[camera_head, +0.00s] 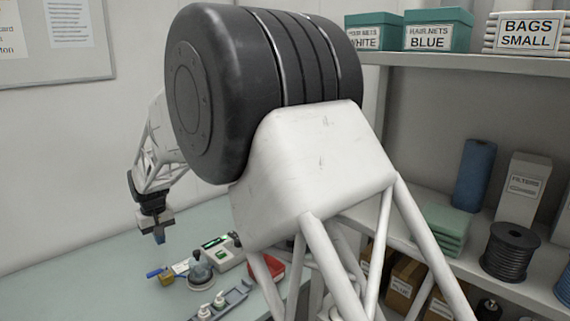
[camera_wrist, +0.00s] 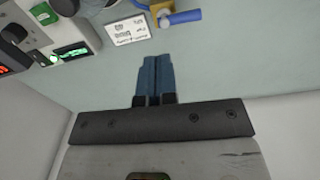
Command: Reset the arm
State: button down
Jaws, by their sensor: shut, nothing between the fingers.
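My gripper (camera_head: 159,238) hangs over the left part of the pale green table (camera_head: 95,275) in the head view, at the end of my white arm. Its blue fingers are together with nothing between them, as the wrist view (camera_wrist: 155,65) also shows. The fingers are apart from the objects on the table. My large black joint and white links fill the middle of the head view and hide part of the table and shelf.
On the table are a device with a green display (camera_head: 217,246), a grey rounded item (camera_head: 200,273), a tray (camera_head: 222,303), a blue-handled item (camera_head: 155,272) and a label card (camera_wrist: 129,30). Shelves (camera_head: 470,65) with boxes and a black spool (camera_head: 510,250) stand right. The left table is clear.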

jog(key=s+d+r+m, duration=0.1)
jog(key=s+d+r, duration=0.35)
jog(key=d, duration=0.75)
jog(key=s+d+r+m+t, duration=0.1)
jog(key=s+d+r+m, duration=0.3)
jog(key=d, duration=0.7)
jog(key=s+d+r+n, duration=0.1)
jog(key=s+d+r, duration=0.3)
jog(key=d, duration=0.8)
jog(key=s+d+f+m, duration=0.1)
jog(key=s+d+m, duration=0.1)
jog(key=s+d, duration=0.8)
jog(key=s+d+f+m+t, duration=0.1)
jog(key=s+d+m, duration=0.1)
jog(key=s+d, duration=0.9)
jog(key=s, duration=0.5)
jog(key=shift+s+d+f+m, duration=0.15)
jog(key=shift+d+m, duration=0.15)
